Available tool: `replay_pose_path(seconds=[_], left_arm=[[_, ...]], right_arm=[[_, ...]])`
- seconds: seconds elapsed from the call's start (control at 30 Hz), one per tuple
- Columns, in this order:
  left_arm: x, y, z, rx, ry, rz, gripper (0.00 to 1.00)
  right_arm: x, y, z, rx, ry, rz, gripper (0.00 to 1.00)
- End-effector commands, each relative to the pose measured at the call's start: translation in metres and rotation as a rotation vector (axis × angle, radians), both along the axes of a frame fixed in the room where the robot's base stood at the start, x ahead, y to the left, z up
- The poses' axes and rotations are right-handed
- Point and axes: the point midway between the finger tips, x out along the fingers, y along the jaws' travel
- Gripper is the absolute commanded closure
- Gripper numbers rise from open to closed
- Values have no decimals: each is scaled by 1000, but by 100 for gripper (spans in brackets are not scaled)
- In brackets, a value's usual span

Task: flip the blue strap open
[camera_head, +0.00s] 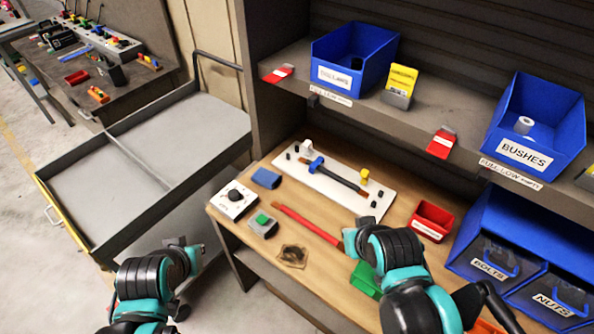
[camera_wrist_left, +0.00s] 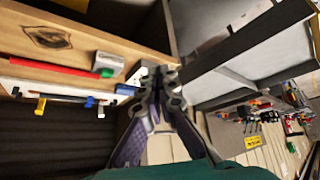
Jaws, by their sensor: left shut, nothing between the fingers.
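The blue strap (camera_head: 315,166) sits around a dark rod with orange ends on a white board (camera_head: 325,190), on the wooden bench. Whether it is closed or open is too small to tell. It also shows in the left wrist view (camera_wrist_left: 89,102), at the left, beyond the bench edge items. My left gripper (camera_wrist_left: 157,75) is shut and empty, with its fingertips together and apart from the strap.
A yellow clip (camera_head: 364,176) is on the board's right. A blue block (camera_head: 266,178), a dial box (camera_head: 233,199), a green-button box (camera_head: 263,224) and a red bar (camera_head: 305,225) lie nearby. A grey cart (camera_head: 185,135) stands left; a shelf with blue bins overhangs behind.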

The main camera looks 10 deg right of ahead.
Motion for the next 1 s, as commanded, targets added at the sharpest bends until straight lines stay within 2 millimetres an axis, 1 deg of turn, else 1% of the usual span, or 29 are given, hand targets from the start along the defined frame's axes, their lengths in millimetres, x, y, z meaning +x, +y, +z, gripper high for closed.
replay_pose_path(seconds=[0.37,0.57,0.77,1.0], left_arm=[[21,-16,2,-132,-11,87,100],[40,-32,2,-265,-14,173,100],[72,-58,2,-478,-2,310,100],[122,-99,-5,-828,56,540,100]], right_arm=[[0,0,-1,0,0,0,100],[0,0,-2,0,0,0,100],[0,0,-3,0,0,0,100],[0,0,-6,0,0,0,100]])
